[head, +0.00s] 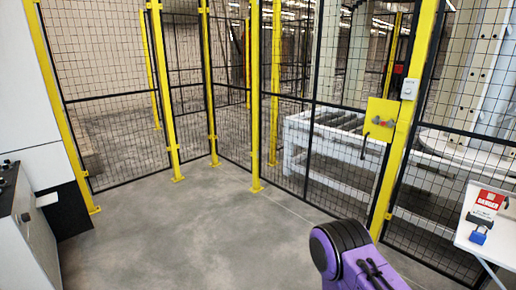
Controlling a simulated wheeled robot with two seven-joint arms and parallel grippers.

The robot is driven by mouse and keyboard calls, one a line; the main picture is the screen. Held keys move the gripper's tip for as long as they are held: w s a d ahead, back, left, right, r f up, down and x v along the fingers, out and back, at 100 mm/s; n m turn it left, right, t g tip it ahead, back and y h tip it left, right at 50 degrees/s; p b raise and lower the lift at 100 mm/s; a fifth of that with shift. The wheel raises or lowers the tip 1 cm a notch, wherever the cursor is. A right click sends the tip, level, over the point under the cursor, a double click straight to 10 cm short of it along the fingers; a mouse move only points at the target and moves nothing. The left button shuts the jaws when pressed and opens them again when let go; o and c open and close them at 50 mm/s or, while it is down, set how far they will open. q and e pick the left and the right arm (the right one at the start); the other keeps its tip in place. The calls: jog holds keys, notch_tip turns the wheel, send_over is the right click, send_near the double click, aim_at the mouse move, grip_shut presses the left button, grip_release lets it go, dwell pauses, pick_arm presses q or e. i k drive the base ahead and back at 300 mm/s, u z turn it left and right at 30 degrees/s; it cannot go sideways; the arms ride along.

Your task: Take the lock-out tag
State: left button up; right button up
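The lock-out tag (489,199) is a red and white card marked DANGER. It lies on the white table (465,243) at the right edge of the head view. A blue padlock (478,237) is just in front of it on the same table, near the table's left edge. Neither of my grippers shows in the head view, and nothing is seen touching the tag.
A mesh fence with yellow posts (256,120) runs across the view. A yellow plate (379,125) with a red knob and dark handle is on it, left of the table. Behind it stands a white roller conveyor (330,145). White cabinets line the left. The grey floor (190,235) between is clear.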

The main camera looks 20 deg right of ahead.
aim_at(486, 209)
jog(key=z, duration=1)
jog(key=i, duration=0.95)
jog(key=z, duration=0.95)
